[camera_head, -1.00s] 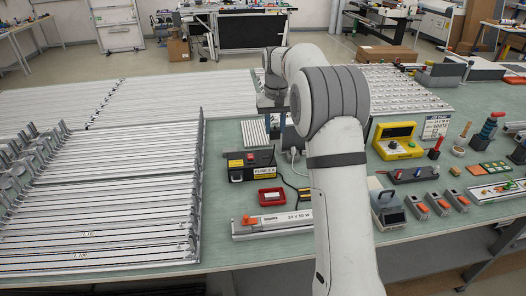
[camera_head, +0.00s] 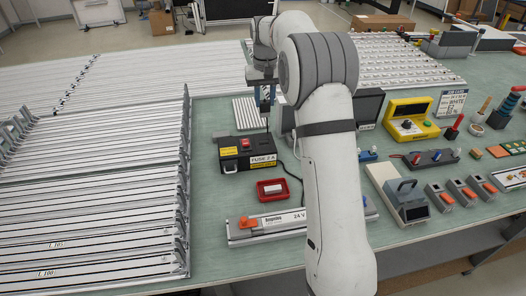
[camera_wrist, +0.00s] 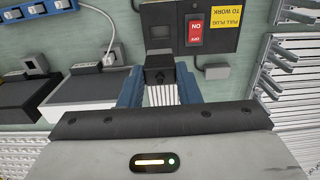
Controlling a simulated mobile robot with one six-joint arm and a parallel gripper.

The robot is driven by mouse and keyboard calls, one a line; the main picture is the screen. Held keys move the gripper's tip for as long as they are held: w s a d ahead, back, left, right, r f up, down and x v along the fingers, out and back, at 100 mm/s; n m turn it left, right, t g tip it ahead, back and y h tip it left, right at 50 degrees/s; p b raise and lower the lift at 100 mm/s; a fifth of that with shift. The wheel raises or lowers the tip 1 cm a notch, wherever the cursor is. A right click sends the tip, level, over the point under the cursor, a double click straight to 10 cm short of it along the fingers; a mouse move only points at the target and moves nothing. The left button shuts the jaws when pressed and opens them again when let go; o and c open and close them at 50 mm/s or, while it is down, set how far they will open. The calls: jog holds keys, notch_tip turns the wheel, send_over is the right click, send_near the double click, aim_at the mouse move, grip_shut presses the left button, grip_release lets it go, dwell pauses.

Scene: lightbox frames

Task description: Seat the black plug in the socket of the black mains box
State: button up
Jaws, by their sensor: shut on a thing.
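The black mains box (camera_head: 246,153) has a red switch, a yellow label and a "FUSE 2 A" label. In the wrist view the box (camera_wrist: 225,42) shows at the top, with its red ON/OFF switch (camera_wrist: 196,30) and a dark recessed area (camera_wrist: 160,32) left of the switch that looks like the socket. My gripper (camera_wrist: 159,84) has blue fingers shut on the black plug (camera_wrist: 159,70), just short of that area in the picture. In the head view my gripper (camera_head: 265,98) is above the box's back edge. Whether plug and socket touch cannot be told.
A red tray (camera_head: 272,189) and a 24 V rail unit (camera_head: 268,225) lie in front of the box. Silver racks (camera_head: 95,190) stand to the left. A yellow instrument (camera_head: 410,120) is at the right. A white cable (camera_wrist: 112,30) runs left of the plug.

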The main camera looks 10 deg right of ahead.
aim_at(265, 100)
notch_tip(265, 100, down, 3)
jog(key=shift+f+b, duration=0.1)
jog(key=shift+b, duration=1.05)
notch_tip(265, 100, down, 10)
jog(key=shift+p, duration=0.6)
jog(key=shift+f, duration=0.2)
jog(key=o, duration=1)
jog(key=shift+c, duration=0.2)
jog(key=shift+r, duration=0.1)
